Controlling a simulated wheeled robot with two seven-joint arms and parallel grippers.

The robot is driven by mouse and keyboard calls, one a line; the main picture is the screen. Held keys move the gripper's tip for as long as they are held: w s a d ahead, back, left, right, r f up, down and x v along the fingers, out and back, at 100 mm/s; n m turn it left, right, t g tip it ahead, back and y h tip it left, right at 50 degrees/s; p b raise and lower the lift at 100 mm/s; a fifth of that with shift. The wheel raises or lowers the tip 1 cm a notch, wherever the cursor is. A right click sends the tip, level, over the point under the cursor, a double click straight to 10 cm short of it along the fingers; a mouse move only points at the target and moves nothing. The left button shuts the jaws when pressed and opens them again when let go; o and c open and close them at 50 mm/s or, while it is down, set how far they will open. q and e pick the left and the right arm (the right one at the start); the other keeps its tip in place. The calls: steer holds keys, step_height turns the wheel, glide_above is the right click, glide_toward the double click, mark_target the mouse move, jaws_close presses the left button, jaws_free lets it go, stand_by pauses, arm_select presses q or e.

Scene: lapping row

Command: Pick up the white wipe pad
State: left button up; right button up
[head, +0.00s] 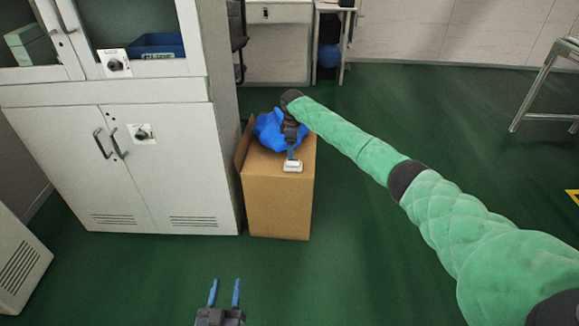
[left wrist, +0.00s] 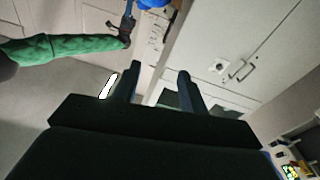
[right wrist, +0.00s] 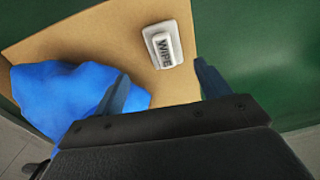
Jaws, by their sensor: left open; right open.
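The white wipe pad (head: 292,166) lies near the front edge of the top of a brown cardboard box (head: 278,207). In the right wrist view the pad (right wrist: 174,32), lettered "WIPE", lies on bare cardboard, beyond my fingertips and between them in the picture. My right gripper (head: 291,154) is over the box, just behind the pad; its open fingers (right wrist: 160,68) hold nothing, and the pad is apart from them. My left gripper (head: 224,283) is open and empty over the floor at the bottom; its fingers also show in the left wrist view (left wrist: 160,72).
A crumpled blue bag (head: 267,131) sits on the box beside my right gripper. A white cabinet (head: 170,160) stands close at the box's left. Green floor (head: 400,110) is open to the right, with a metal-legged table (head: 535,95) at the far right.

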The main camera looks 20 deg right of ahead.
mark_target(293, 160)
steer(key=shift+s+d+f+n, duration=0.1)
steer(key=shift+d+n, duration=0.05)
steer(key=shift+n, duration=0.15)
steer(key=shift+s+f, duration=0.1)
steer(key=shift+f, duration=1.4)
steer(key=f, duration=0.1)
steer(key=f+b, duration=0.1)
steer(key=f, duration=0.2)
steer(key=shift+s+f, duration=0.3)
arm_select(q)
step_height(293, 160, up, 14)
steer(key=t+h, duration=0.1)
steer(key=t, duration=0.4)
steer(key=shift+s+a, duration=0.25)
steer(key=shift+a, duration=0.15)
arm_select(e)
steer(key=shift+c, duration=0.3)
steer(key=c, duration=1)
